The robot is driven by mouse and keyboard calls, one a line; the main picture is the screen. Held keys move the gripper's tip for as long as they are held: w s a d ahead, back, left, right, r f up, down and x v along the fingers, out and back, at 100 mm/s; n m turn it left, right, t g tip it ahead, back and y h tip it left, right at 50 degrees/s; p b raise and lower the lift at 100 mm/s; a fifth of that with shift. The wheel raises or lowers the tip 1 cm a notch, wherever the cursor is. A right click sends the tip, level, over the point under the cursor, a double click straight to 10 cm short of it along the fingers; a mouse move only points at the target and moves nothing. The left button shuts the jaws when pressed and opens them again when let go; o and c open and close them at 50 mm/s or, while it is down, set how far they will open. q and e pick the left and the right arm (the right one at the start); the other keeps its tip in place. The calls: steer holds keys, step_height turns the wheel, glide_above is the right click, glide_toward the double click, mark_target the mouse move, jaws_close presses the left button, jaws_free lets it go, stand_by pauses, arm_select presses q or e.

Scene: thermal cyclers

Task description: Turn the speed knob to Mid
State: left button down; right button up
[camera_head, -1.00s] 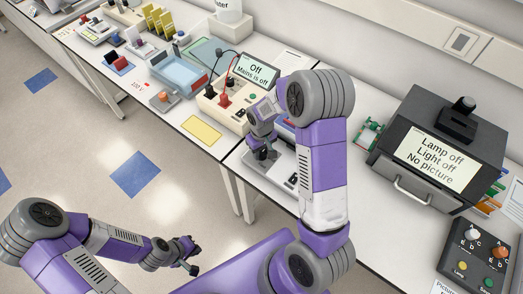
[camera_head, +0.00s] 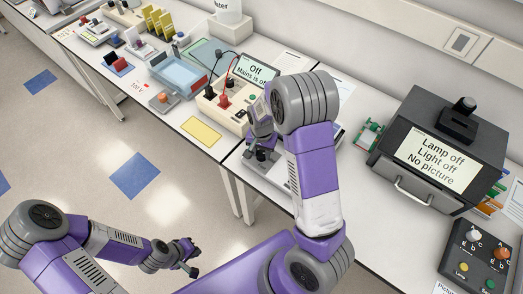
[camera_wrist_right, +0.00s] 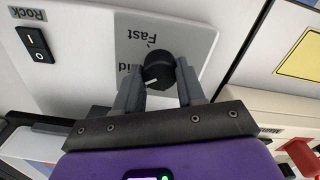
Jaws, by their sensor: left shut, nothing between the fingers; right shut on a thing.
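The speed knob (camera_wrist_right: 158,68) is a round black knob with a white line on a pale panel (camera_wrist_right: 85,50). My right gripper (camera_wrist_right: 158,76) is shut on it, with one finger on each side. The words "Fast" and part of "Mid" show beside the knob. The white line points to the lower left in the wrist view; I cannot tell exactly which setting it meets. In the head view my right gripper (camera_head: 262,156) is at the pale device (camera_head: 276,174), and the knob is hidden. My left gripper (camera_head: 190,266) is shut and empty over the floor.
A black rocker switch (camera_wrist_right: 33,42) marked "Rock" sits on the same panel. A cream power supply (camera_head: 222,106) with red and black leads stands left of my right gripper. A dark box (camera_head: 440,150) with a lamp-off display stands at the right. Bench between is mostly clear.

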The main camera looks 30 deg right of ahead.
mark_target(262, 153)
steer(key=shift+m+p, duration=0.4)
steer(key=shift+m, duration=1.2)
steer(key=o, duration=1.1)
steer(key=shift+c, duration=0.2)
step_height(262, 153, up, 8)
steer(key=shift+f+p, duration=0.2)
steer(key=shift+p, duration=0.25)
